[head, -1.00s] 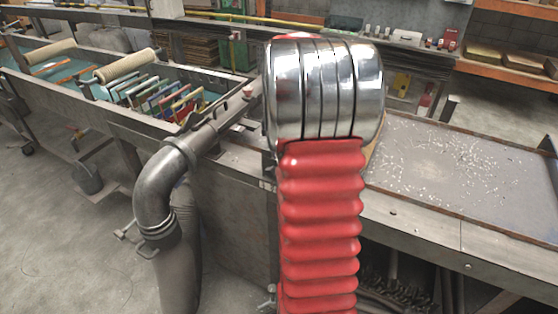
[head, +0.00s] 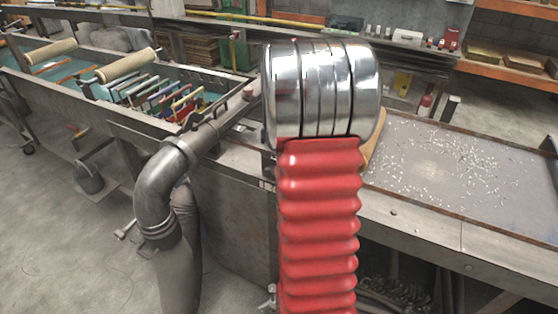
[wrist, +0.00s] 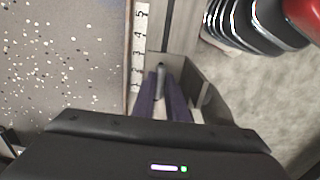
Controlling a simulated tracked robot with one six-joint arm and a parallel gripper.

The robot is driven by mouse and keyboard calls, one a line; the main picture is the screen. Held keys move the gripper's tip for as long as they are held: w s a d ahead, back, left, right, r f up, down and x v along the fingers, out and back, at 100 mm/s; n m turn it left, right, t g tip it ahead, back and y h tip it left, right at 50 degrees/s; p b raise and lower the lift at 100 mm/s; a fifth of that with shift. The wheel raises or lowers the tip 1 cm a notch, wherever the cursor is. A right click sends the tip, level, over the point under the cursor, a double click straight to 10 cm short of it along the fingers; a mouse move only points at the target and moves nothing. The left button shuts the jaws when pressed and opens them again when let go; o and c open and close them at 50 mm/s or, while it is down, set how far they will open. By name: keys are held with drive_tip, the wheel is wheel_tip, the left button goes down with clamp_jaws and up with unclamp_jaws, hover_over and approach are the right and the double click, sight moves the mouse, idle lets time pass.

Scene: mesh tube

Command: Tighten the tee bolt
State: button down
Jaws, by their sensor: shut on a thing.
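In the head view a grey elbow pipe (head: 158,190) rises at left, with a clamp (head: 160,228) around its lower end. A small T-shaped metal piece (head: 125,230) sticks out left of the clamp; I cannot tell whether it is the tee bolt. In the wrist view my gripper (wrist: 163,88) has its two dark purple fingers shut on a short grey rod (wrist: 160,76). I cannot tell whether that rod is the tee bolt. My gripper is hidden in the head view behind my red and chrome arm.
A shallow tray (head: 440,160) with white chips lies on the bench at right. A numbered scale (wrist: 139,45) runs along an edge beside my gripper. A long trough (head: 100,105) with coloured frames stands at left. Bare floor (head: 60,225) is free at front left.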

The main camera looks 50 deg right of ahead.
drive_tip(key=shift+s+a, duration=0.1)
drive_tip(key=shift+s, duration=0.05)
drive_tip(key=shift+m, duration=0.4)
drive_tip(key=m, duration=1.2)
drive_tip(key=shift+d+m, duration=0.2)
drive_tip(key=shift+m, duration=1.7)
